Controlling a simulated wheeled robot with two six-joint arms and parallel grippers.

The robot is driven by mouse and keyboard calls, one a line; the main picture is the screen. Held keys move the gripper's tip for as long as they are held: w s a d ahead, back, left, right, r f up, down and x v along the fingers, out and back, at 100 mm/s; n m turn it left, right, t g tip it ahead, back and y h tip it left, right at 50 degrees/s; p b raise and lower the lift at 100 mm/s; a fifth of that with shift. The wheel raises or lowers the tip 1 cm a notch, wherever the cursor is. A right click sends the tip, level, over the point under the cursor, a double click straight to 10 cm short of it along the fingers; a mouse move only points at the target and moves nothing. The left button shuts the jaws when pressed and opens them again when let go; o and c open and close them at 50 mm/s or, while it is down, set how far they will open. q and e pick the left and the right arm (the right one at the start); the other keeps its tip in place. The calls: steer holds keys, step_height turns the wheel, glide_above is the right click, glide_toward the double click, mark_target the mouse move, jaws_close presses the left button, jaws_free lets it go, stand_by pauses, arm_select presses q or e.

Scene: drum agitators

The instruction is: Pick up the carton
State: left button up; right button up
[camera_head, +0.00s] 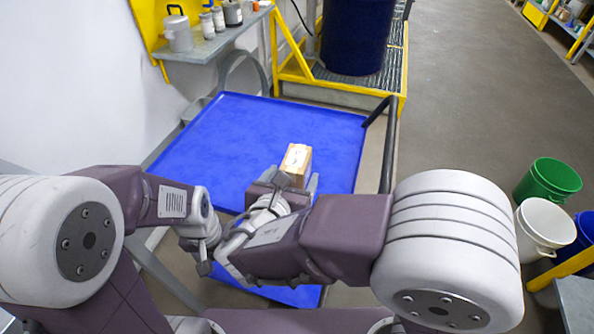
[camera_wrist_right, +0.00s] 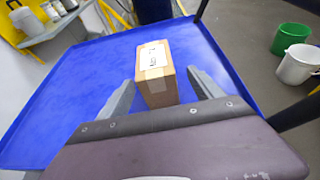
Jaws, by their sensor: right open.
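A small brown carton (camera_head: 297,160) with a white label stands on the blue tray surface (camera_head: 225,130) of a cart. In the right wrist view the carton (camera_wrist_right: 156,75) is upright between the two grey fingers of my right gripper (camera_wrist_right: 166,95). The fingers are spread, with a gap showing on each side of the carton. In the head view my right gripper (camera_head: 296,186) is at the near side of the carton and hides its lower part. My left arm comes in from the left, and its gripper (camera_head: 203,262) points downward near the cart's near edge; its jaws are not clear.
A dark blue drum (camera_head: 355,38) stands on a yellow-edged grated platform behind the cart. A wall shelf (camera_head: 215,45) with containers is at the back left. A green bucket (camera_head: 547,181) and a white bucket (camera_head: 543,228) stand on the right. The tray's left part is clear.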

steer(key=b+x, duration=0.2)
steer(key=x, duration=0.3)
steer(key=shift+w+a+f, duration=0.1)
steer(key=shift+w+f, duration=0.05)
steer(key=shift+w, duration=0.1)
steer(key=shift+s, duration=0.1)
steer(key=c, duration=1.6)
step_height(320, 180, up, 17)
steer(key=p, duration=0.8)
steer(key=shift+r, duration=0.65)
